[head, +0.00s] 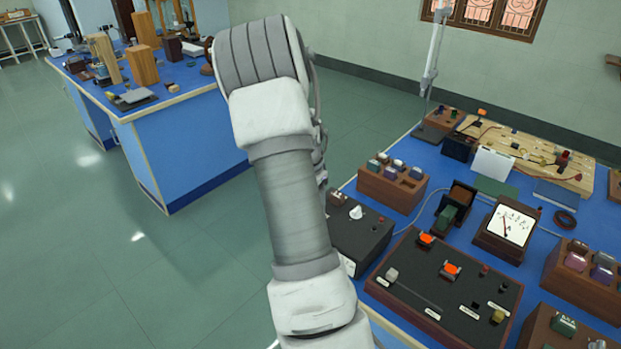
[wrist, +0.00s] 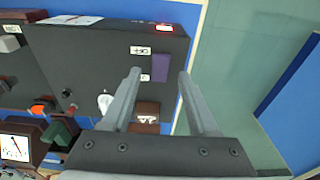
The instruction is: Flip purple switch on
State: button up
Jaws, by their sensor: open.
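In the wrist view, the purple switch (wrist: 160,68) is a small flat purple block on the face of a black box (wrist: 75,50). A white label (wrist: 140,50) is beside it, and a red lit mark (wrist: 163,28) is near the box edge. My gripper (wrist: 158,76) is open and empty. Its two fingers appear on either side of the switch in the picture; I cannot tell the gap to the box. In the head view, the black box (head: 362,240) is partly behind my arm, which hides the switch and my gripper.
A white knob (wrist: 104,103) is on the box near the left finger. A dark panel (head: 425,290) with orange switches and a meter (head: 510,225) stand close by on the blue bench. Green floor (head: 120,250) is open on the left, before another bench (head: 175,135).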

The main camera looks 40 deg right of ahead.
notch_tip(320, 180, up, 16)
jog(key=a+p, duration=0.1)
jog(key=shift+a, duration=0.3)
dwell(0.3)
